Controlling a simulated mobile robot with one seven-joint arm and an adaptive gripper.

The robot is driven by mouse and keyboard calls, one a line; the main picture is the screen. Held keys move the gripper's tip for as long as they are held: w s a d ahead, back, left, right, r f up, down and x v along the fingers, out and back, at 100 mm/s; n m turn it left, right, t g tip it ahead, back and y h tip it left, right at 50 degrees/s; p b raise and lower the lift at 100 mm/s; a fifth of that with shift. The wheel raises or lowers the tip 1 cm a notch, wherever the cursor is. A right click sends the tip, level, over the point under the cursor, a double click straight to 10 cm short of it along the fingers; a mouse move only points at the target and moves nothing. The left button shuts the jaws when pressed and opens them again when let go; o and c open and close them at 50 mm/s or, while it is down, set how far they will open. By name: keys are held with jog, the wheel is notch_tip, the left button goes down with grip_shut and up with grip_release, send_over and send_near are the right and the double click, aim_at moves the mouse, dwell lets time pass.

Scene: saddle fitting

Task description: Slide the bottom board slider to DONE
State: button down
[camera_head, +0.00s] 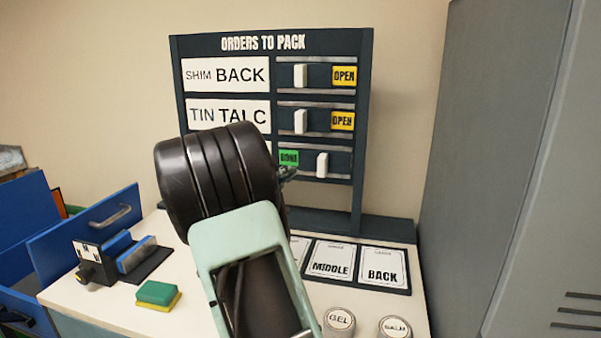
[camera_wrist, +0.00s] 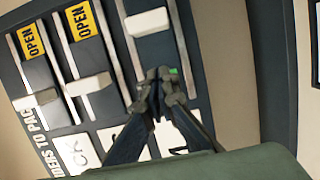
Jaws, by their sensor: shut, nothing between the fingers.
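The order board (camera_head: 363,110) stands upright at the back of the table. Its bottom slider knob (camera_head: 322,165) is white and sits toward the right of its track, with the green DONE label (camera_head: 289,158) showing to its left. In the wrist view the bottom knob (camera_wrist: 147,22) is apart from the fingers, and a sliver of green (camera_wrist: 173,71) shows by the fingertips. My gripper (camera_wrist: 162,78) is shut and empty at the bottom row, on the DONE side of the knob. In the head view my arm hides most of it and the bottom row's name card.
The upper two knobs (camera_head: 300,76) (camera_head: 300,121) sit left, with yellow OPEN labels (camera_head: 344,76) (camera_head: 342,121) showing. Cards (camera_head: 383,266), round tins (camera_head: 339,321) and a green-yellow sponge-like block (camera_head: 158,294) lie on the table. A grey cabinet (camera_head: 490,150) stands close at right.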

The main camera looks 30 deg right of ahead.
jog(key=v, duration=0.5)
jog(key=shift+s+a, duration=0.1)
jog(key=shift+a, duration=0.15)
jog(key=shift+f, duration=0.1)
